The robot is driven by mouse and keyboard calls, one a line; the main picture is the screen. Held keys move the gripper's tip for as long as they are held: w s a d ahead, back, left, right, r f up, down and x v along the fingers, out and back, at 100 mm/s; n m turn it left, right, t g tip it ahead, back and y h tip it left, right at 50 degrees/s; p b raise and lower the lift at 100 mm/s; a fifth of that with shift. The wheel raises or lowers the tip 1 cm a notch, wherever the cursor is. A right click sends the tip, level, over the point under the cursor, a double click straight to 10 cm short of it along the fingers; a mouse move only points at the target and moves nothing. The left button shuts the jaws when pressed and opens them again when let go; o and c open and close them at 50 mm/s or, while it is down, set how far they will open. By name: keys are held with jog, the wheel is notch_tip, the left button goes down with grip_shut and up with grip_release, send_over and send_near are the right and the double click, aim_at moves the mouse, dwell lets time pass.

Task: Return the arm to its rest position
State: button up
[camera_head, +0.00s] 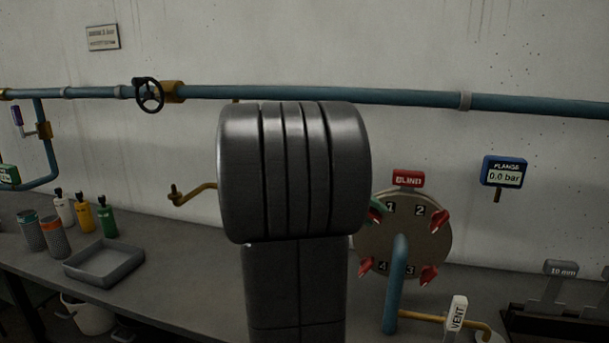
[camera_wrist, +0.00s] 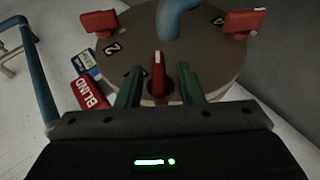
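My gripper (camera_wrist: 158,90) has two green fingers spread apart at the round flange disc (camera_wrist: 190,65). A red clamp (camera_wrist: 157,72) stands between the fingers, with a visible gap on each side. In the head view my dark arm fills the middle and hides most of the gripper; only a bit of green shows at the left edge of the disc (camera_head: 408,228). More red clamps sit around the disc's rim, at upper right (camera_head: 437,219), lower right (camera_head: 429,275) and lower left (camera_head: 366,267). The disc carries numbers 1 to 4.
A red BLIND sign (camera_head: 408,179) stands above the disc, and a blue pipe (camera_head: 397,285) rises before it. A VENT lever (camera_head: 457,314) is at lower right. A gauge (camera_head: 504,172) hangs right. A tray (camera_head: 104,263) and bottles (camera_head: 84,213) occupy the left bench.

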jog(key=shift+a, duration=0.1)
jog(key=v, duration=1.4)
jog(key=x, duration=1.4)
jog(key=shift+d+f, duration=0.1)
jog(key=shift+d, duration=0.1)
jog(key=shift+w+r+y+p, duration=0.1)
jog(key=shift+r+y+p, duration=0.3)
jog(key=shift+p, duration=0.3)
jog(key=shift+r+y+p, duration=0.1)
jog(key=shift+y+p, duration=0.6)
jog(key=shift+p, duration=0.15)
jog(key=m+t+y+p, duration=0.1)
jog(key=y+p, duration=0.2)
jog(key=p, duration=0.1)
jog(key=shift+f+y+p, duration=0.25)
jog(key=shift+y+p, duration=0.2)
jog(key=shift+y, duration=0.25)
jog(key=shift+f, duration=0.1)
